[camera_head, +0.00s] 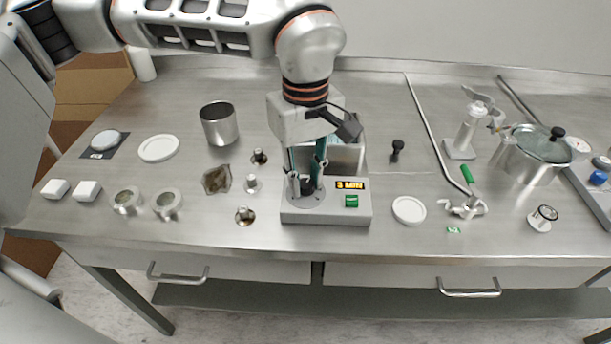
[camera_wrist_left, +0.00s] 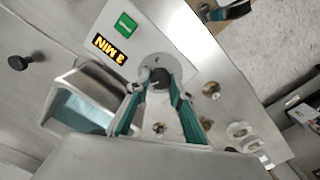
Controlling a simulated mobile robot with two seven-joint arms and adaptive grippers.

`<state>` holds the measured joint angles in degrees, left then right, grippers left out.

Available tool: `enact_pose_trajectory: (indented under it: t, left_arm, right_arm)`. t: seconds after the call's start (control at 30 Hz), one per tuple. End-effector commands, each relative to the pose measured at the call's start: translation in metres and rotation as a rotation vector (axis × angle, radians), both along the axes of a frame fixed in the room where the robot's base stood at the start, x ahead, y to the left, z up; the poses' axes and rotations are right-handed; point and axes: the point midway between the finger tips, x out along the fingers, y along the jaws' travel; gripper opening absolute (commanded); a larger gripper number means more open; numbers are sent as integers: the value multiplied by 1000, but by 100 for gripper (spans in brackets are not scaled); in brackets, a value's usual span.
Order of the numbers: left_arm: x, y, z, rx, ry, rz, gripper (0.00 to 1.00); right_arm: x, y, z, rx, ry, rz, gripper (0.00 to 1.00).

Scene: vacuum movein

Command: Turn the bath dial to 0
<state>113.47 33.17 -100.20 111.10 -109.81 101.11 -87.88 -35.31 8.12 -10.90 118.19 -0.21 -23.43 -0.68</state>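The bath (camera_head: 325,210) is a grey box unit on the steel table with a lit "3 MIN" display (camera_head: 350,185) and a green button (camera_head: 351,201). It also shows in the left wrist view (camera_wrist_left: 185,35). Its dark dial (camera_head: 307,187) sits on a round plate left of the display; in the left wrist view the dial (camera_wrist_left: 159,76) lies just beyond my fingertips. My left gripper (camera_head: 306,184) points down over the dial, fingers apart, one on each side of it. I cannot tell whether the fingers touch it. My right gripper is not in view.
A steel beaker (camera_head: 219,124) stands back left; a pot (camera_head: 535,155) stands at right.

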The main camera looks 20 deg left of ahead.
Motion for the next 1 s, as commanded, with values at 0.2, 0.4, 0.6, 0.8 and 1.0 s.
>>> enact_pose_trajectory:
  t: [0.2,0.4,0.6,0.8,1.0]
  left_arm:
    - [0,0,0,0,0,2,0]
    - [0,0,1,0,0,32,0]
    - [0,0,3,-1,-1,133,0]
    - [-1,1,4,0,-1,299,0]
    - [-1,1,3,0,-1,490,0]
  right_arm:
    - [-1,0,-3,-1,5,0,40]
    - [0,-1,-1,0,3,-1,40]
    - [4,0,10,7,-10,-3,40]
    - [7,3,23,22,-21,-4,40]
    - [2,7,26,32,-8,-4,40]
